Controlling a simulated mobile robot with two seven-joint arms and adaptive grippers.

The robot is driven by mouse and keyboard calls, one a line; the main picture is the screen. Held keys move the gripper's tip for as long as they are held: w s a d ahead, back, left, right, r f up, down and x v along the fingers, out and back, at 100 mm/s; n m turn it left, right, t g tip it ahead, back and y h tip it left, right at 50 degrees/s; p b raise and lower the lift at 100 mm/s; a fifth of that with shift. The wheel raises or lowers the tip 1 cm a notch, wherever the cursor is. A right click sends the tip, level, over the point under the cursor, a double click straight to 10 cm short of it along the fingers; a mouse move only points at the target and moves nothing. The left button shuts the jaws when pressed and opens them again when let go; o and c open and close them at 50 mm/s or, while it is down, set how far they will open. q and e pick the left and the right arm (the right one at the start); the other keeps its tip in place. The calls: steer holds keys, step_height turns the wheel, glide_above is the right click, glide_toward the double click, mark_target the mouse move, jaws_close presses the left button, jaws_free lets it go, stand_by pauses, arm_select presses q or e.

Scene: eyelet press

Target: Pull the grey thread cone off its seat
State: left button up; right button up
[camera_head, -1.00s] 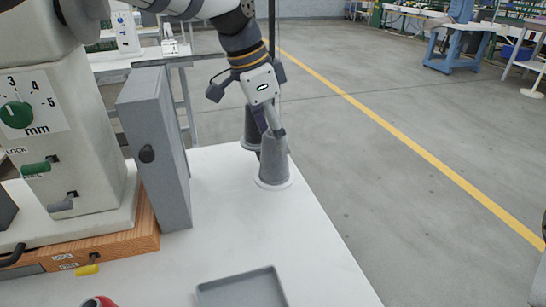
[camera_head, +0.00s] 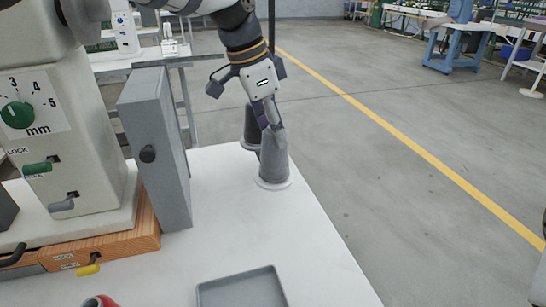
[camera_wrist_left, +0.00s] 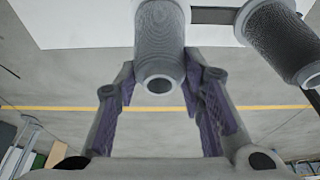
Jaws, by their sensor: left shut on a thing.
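A grey thread cone (camera_head: 273,162) stands upright on a pale round seat (camera_head: 287,184) near the right edge of the white table. My left gripper (camera_head: 269,126) is at its top, coming from above and behind. In the left wrist view, the fingers are closed on both sides of the narrow end of this cone (camera_wrist_left: 160,45). The cone's base shows no clear gap from the seat. A second, darker grey cone (camera_head: 250,127) stands just behind, partly hidden by the arm and first cone. It also shows in the left wrist view (camera_wrist_left: 280,45), beside the held one.
A tall grey panel with a black knob (camera_head: 155,150) stands left of the cones, next to the cream press (camera_head: 65,130) on its wooden base. A shallow grey tray (camera_head: 242,290) lies at the front. The white tabletop between is clear.

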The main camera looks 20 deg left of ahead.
arm_select(q)
steer(key=shift+r, duration=0.35)
step_height(320, 180, up, 11)
stand_by(1.7)
stand_by(0.4)
